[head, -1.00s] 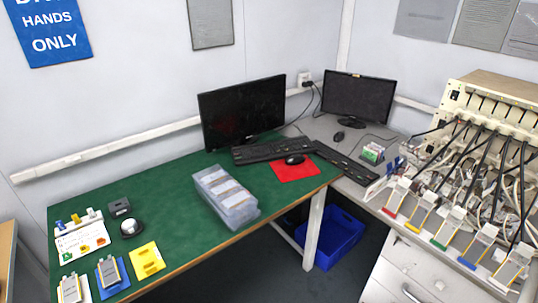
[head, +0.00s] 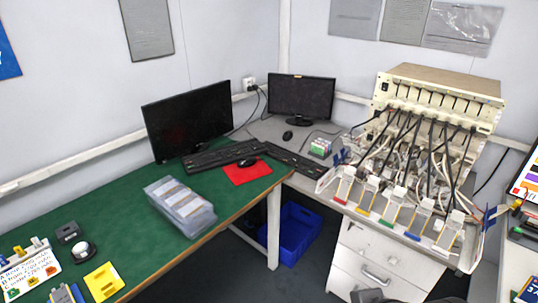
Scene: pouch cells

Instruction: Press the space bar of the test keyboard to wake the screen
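Two black keyboards show in the head view. One keyboard (head: 217,156) lies on the green bench in front of the larger monitor (head: 188,122). The other keyboard (head: 294,163) lies on the grey bench, in front of the smaller monitor (head: 300,95) and left of the cell tester (head: 440,92). I cannot tell from labels which is the test keyboard. Both screens are dark. The space bars are too small to make out. My gripper is not recognisable in this view.
A mouse (head: 247,162) sits on a red mat (head: 252,174). Another mouse (head: 288,135) lies on the grey bench. A clear divided box (head: 182,208) stands near the green bench's front edge. A blue bin (head: 296,232) is on the floor below. Cables and cell holders crowd the tester's front.

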